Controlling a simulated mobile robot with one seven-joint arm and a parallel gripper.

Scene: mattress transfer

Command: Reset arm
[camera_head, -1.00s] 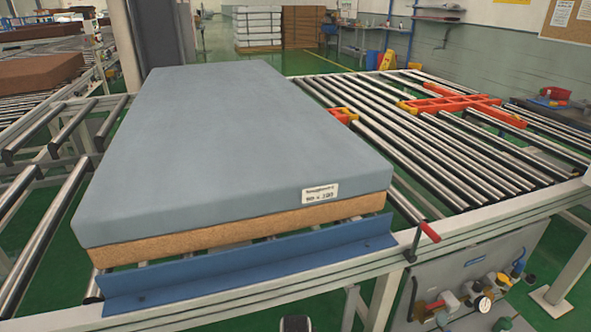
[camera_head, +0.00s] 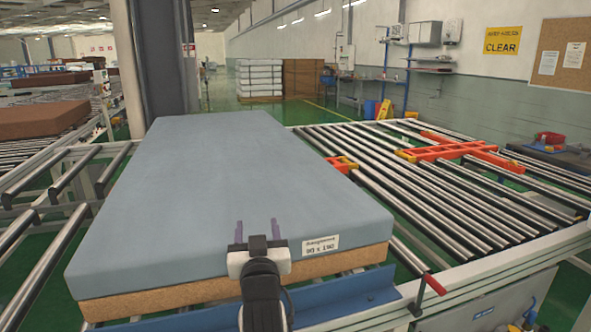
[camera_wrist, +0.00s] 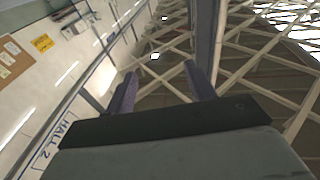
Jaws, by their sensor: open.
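My gripper (camera_head: 258,231) shows at the lower middle of the head view, in front of the near end of the grey-blue mattress (camera_head: 230,180). Its two fingers point up and stand apart, with nothing between them. In the wrist view my gripper (camera_wrist: 160,88) is open, and the camera looks up at the roof beams and a wall. The mattress lies flat on a brown base layer on the rollers, with a white size label (camera_head: 320,244) at its near right corner. Whether the gripper touches the mattress cannot be told.
A blue angled stop plate (camera_head: 350,292) runs along the near edge. A red-handled lever (camera_head: 433,284) stands at its right. Roller conveyors (camera_head: 430,185) with orange-red frames (camera_head: 450,152) lie to the right. A dark column (camera_head: 165,60) stands behind the mattress.

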